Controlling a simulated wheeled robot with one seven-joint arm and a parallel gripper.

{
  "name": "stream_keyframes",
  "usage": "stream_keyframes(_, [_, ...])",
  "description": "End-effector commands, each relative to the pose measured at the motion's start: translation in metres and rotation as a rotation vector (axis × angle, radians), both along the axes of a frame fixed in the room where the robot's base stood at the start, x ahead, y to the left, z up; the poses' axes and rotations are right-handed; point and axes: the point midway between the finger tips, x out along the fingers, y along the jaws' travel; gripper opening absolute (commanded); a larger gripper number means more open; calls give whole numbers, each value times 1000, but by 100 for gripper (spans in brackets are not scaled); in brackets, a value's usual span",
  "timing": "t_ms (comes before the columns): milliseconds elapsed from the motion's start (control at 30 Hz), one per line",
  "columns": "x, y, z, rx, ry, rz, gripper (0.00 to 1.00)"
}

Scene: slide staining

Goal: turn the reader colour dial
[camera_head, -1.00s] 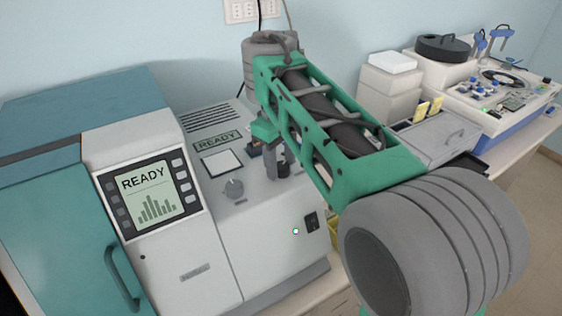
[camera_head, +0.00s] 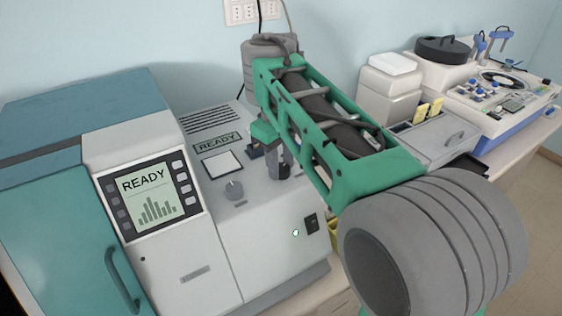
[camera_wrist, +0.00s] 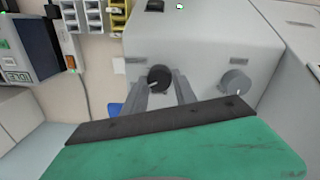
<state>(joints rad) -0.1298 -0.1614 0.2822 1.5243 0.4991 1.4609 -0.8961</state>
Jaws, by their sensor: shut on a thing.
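A dark round dial (camera_wrist: 159,77) with a pale pointer mark sits on the pale reader (camera_head: 270,235). My gripper (camera_wrist: 163,88) is shut on this dial, with one grey finger on each side of it. In the head view my gripper (camera_head: 281,168) reaches down to the top of the reader and mostly covers the dial. A grey knob (camera_head: 234,189) stands on the same panel, apart from my gripper; it also shows in the wrist view (camera_wrist: 235,82).
A teal and white machine with a READY screen (camera_head: 150,195) stands to the left. A grey drawer unit (camera_head: 437,140) and a white staining device (camera_head: 500,105) stand on the bench to the right. A wall socket (camera_head: 247,11) is behind.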

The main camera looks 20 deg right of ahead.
Motion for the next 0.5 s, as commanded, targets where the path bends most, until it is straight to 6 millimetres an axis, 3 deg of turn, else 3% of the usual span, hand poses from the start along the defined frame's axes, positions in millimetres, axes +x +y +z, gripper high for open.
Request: stream_keyframes(500, [1,0,1,0,1,-393,0])
